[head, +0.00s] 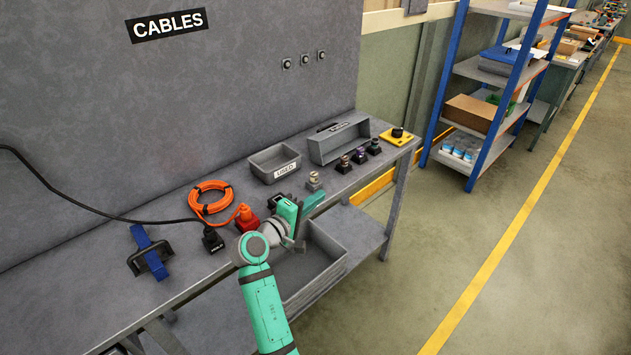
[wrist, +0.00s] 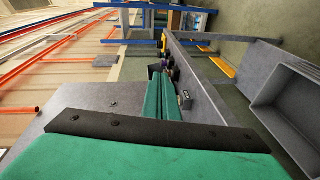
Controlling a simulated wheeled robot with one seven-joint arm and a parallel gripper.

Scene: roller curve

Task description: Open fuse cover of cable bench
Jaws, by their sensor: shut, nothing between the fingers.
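The cable bench (head: 120,285) is grey with a "CABLES" sign above it. No part is clearly marked as a fuse cover. A grey box (head: 350,144) with a small label on top stands at the back right of the bench; I cannot tell whether it is the cover. My gripper (head: 318,198) is over the bench's front edge, in front of the small parts and apart from that box. Its green fingers are together and empty, and they also show in the wrist view (wrist: 164,92). A red part (head: 247,222) and a dark part beside it are partly hidden by my gripper.
A grey "USED" bin (head: 275,163), an orange cable coil (head: 210,200), a black plug (head: 212,240) and a blue-strapped black holder (head: 150,256) stand on the bench. A yellow switch plate (head: 397,137) is at the right end. A grey tray (head: 318,275) sits below. Floor to the right is clear.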

